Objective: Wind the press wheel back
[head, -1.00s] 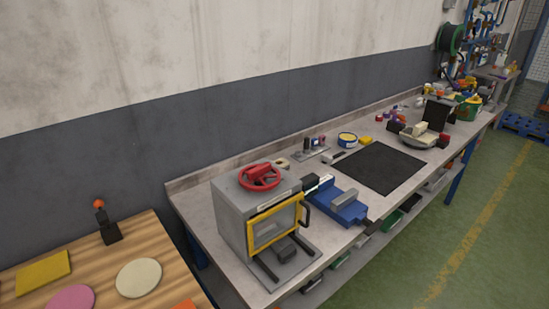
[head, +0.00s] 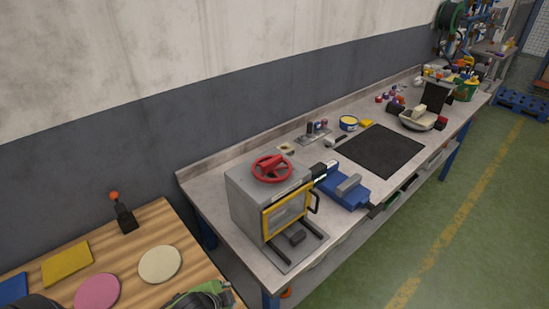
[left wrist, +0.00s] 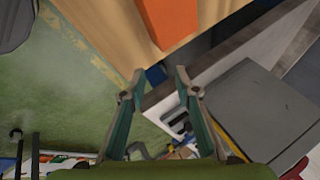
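The press is a grey box (head: 250,195) with a yellow-framed front door (head: 288,211), standing at the near left end of the grey workbench. Its red spoked wheel (head: 271,168) lies flat on top, and nothing touches it. In the left wrist view the press's grey top (left wrist: 262,112) is at the right, with a red bit of what looks like the wheel (left wrist: 294,170) cut off at the lower right. My left gripper (left wrist: 159,74) is open and empty, its green fingers apart. It shows partly at the bottom of the head view (head: 208,297), left of the press. My right gripper is not in view.
A wooden table (head: 190,255) at the left holds coloured discs and plates and a dark lever with an orange knob (head: 122,212). A blue vise-like device (head: 343,190) sits close right of the press. A black mat (head: 380,150) lies beyond. Green floor is open at right.

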